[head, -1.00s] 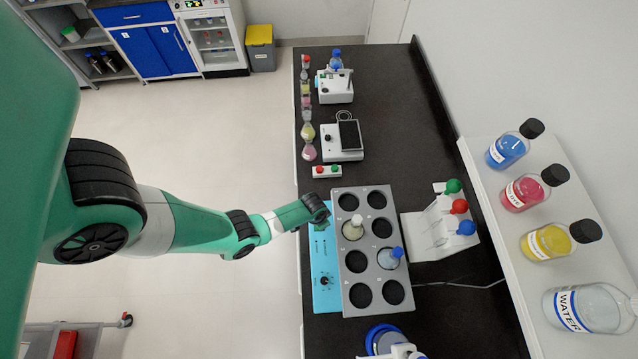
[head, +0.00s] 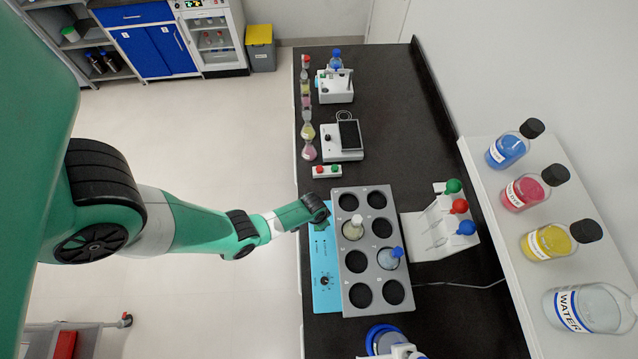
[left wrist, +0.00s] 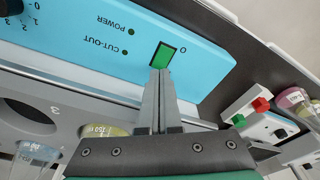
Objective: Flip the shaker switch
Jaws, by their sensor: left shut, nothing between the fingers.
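The shaker has a light blue front panel (head: 325,262) and a grey rack (head: 372,232) with round holes. In the left wrist view the blue panel (left wrist: 80,50) carries a green rocker switch (left wrist: 168,54) in a dark frame, beside the POWER and CUT-OUT labels. My left gripper (left wrist: 159,72) is shut and empty, its fingertips at the lower edge of the switch. I cannot tell whether they touch it. In the head view the left gripper (head: 322,222) is at the panel's far end, and the wrist hides the switch. My right gripper is not in view.
The rack holds a flask with pale yellow liquid (head: 352,230) and a blue-capped flask (head: 390,259). A red and green button box (head: 327,171) and a scale (head: 341,142) stand farther back. A holder with coloured knobs (head: 440,225) stands to the right.

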